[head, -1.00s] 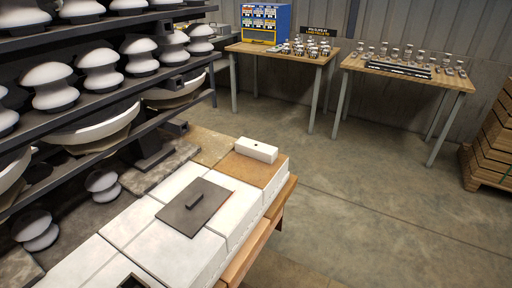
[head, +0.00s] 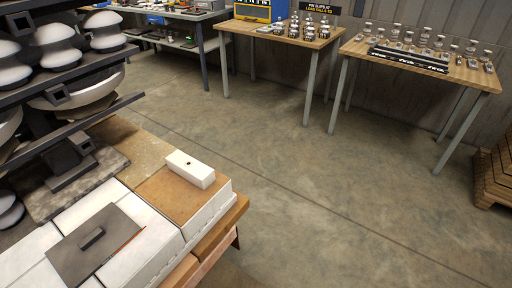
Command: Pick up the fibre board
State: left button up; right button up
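A flat brown board (head: 160,194), which looks like the fibre board, lies on white blocks (head: 160,245) near the right edge of the low stack. A white brick-like block with a small dark hole (head: 190,169) rests on its far part. A dark grey plate with a raised bar handle (head: 95,245) lies on the white blocks nearer and to the left; it is apart from the brown board. Neither of my grippers is in view.
Dark shelves with white insulators (head: 105,33) stand at the left. Two wooden tables (head: 415,58) with small metal parts stand at the back. A wooden stack (head: 495,170) is at the far right. The concrete floor (head: 330,200) between is clear.

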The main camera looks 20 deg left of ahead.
aim_at(199, 174)
jog(key=i+l+z, duration=0.15)
jog(key=i, duration=0.35)
jog(key=i+z, duration=0.1)
jog(key=i, duration=0.4)
jog(key=i+u, duration=0.35)
jog(key=i+l+u, duration=0.1)
jog(key=u, duration=0.25)
jog(key=i+l+u, duration=0.2)
jog(key=u, duration=0.15)
jog(key=i, duration=0.05)
